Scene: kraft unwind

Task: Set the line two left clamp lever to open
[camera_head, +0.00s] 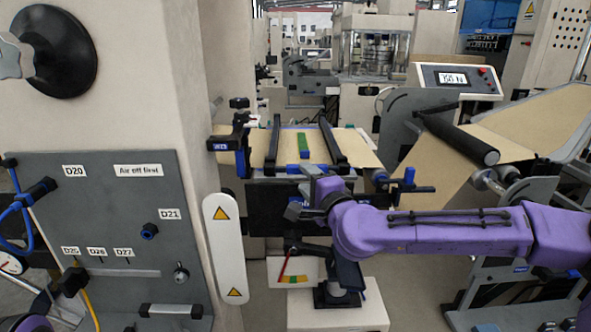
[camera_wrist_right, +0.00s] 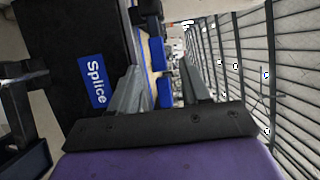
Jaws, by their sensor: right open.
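The splice table (camera_head: 355,150) carries two black clamp bars, a left bar (camera_head: 273,145) and a right bar (camera_head: 325,140), over brown paper. A black-and-blue clamp fitting (camera_head: 240,150) stands at the table's left end; I cannot tell its lever's setting. A blue-handled fitting (camera_head: 408,178) is at the right end. My right gripper (camera_head: 308,192) is at the table's front edge, right of the left fitting and apart from it. In the right wrist view, its fingers (camera_wrist_right: 158,88) are spread, with a blue part (camera_wrist_right: 164,91) showing beyond them. My left gripper is not seen.
The black front panel, marked Splice (camera_wrist_right: 97,82), lies beside my right gripper. A grey panel (camera_head: 110,225) with hoses and a white warning plate (camera_head: 225,247) stand at the left. A roller (camera_head: 460,138) with paper stands at the right. A small stand (camera_head: 338,295) is below my arm.

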